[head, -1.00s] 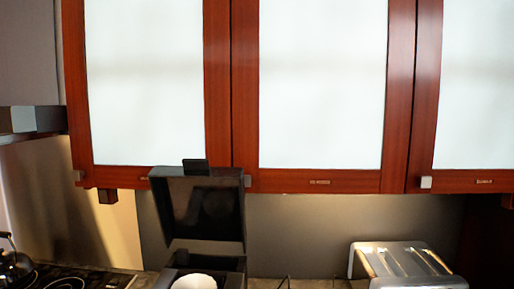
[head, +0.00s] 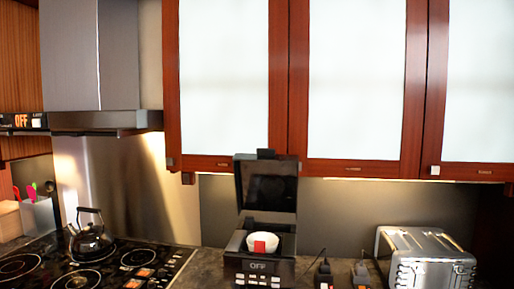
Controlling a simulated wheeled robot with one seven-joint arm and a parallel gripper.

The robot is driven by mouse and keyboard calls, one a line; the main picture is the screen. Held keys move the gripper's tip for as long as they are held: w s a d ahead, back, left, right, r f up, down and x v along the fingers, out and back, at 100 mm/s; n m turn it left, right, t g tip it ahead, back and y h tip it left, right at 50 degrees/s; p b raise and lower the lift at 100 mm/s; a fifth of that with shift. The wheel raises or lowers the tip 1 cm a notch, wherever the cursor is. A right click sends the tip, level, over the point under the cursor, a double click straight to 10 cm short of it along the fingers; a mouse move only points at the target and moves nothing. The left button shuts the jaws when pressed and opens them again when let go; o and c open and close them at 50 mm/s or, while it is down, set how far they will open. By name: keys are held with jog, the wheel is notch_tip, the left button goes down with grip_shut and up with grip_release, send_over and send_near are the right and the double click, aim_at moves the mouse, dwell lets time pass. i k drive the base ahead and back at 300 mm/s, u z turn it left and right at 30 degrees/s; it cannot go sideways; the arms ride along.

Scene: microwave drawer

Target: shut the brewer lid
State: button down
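A white cup or bowl with a red patch (head: 263,243) sits in the brewer's opening under the lid. My gripper is not in view.
A shiny toaster (head: 425,258) stands to the right, with small dark items (head: 323,272) between it and the brewer. A stove (head: 95,268) with a kettle (head: 91,236) lies left. Red-framed cabinets (head: 225,90) hang above, close over the raised lid.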

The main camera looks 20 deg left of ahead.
aim_at(266, 181)
jog(key=u, duration=0.05)
jog(key=k, duration=0.1)
jog(key=u, duration=0.8)
